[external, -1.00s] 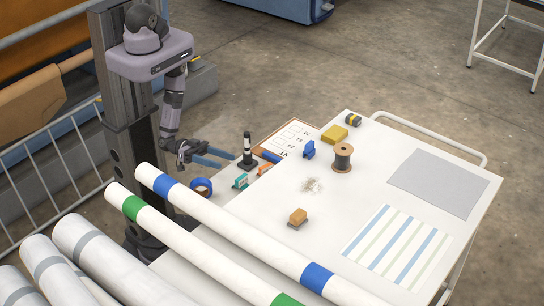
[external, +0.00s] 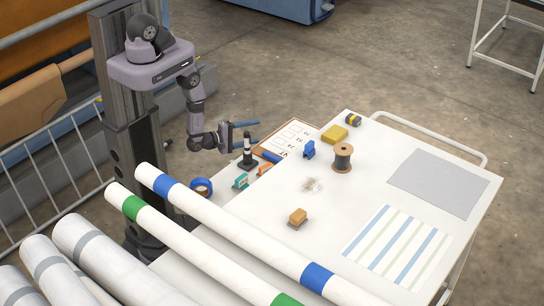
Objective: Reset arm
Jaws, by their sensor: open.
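My gripper (external: 244,132) is open and empty, with its two blue fingers pointing right. It is raised near the left edge of the white table (external: 360,170), by the top of a black and white post (external: 247,150). I cannot tell whether it is in front of or behind the post.
On the table are a clipboard (external: 292,138), a yellow block (external: 335,134), a blue item (external: 309,150), a wire spool (external: 343,157), a tan-handled block (external: 298,216) and a blue tape roll (external: 201,187). Long white rolls (external: 235,233) cross the front.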

